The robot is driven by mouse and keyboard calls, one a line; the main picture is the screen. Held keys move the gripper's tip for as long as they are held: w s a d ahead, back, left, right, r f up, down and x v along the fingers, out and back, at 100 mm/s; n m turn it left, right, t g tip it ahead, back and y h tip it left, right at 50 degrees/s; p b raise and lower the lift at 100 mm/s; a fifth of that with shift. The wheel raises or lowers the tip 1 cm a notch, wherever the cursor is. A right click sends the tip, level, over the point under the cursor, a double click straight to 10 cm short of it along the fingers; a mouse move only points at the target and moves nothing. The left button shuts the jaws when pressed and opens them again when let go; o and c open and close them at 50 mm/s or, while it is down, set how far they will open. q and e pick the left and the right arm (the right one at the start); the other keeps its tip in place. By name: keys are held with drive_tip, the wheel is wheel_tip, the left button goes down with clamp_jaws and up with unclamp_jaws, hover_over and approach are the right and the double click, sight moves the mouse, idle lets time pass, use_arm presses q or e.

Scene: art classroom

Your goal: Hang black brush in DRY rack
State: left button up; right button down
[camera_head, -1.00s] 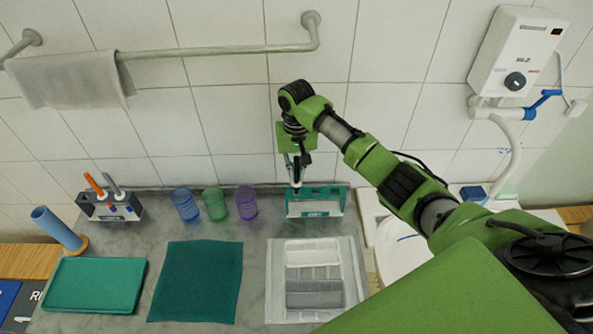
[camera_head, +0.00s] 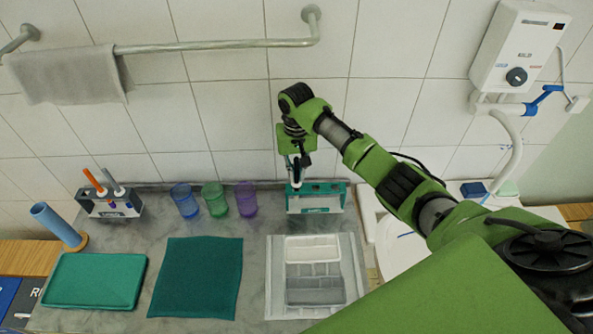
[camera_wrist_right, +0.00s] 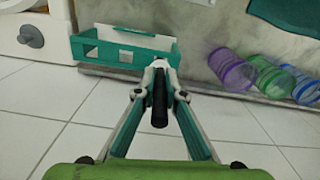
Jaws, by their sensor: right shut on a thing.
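My right gripper (camera_head: 297,178) is shut on the black brush, over the left end of a teal rack. The black brush (camera_wrist_right: 160,98) shows in the right wrist view as a dark handle between the fingers, pointing toward the camera. The teal rack (camera_head: 318,209) stands on the counter against the wall, with a label on its front too small to read. It also shows just beyond the fingertips in the right wrist view (camera_wrist_right: 110,54). I cannot tell whether the brush touches the rack or sits in a slot. My left gripper is out of view.
Blue (camera_head: 185,201), green (camera_head: 215,200) and purple (camera_head: 246,199) cups stand left of the teal rack. A grey rack (camera_head: 112,208) with brushes is farther left. A palette tray (camera_head: 315,292), teal cloth (camera_head: 198,277) and teal tray (camera_head: 95,281) lie in front. A sink (camera_head: 398,250) is at right.

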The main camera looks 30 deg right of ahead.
drive_tip(key=shift+f, duration=1.05)
drive_tip(key=c, duration=2)
unclamp_jaws()
drive_tip(key=o, duration=0.5)
drive_tip(key=shift+o, duration=0.2)
drive_tip(key=shift+r, duration=0.1)
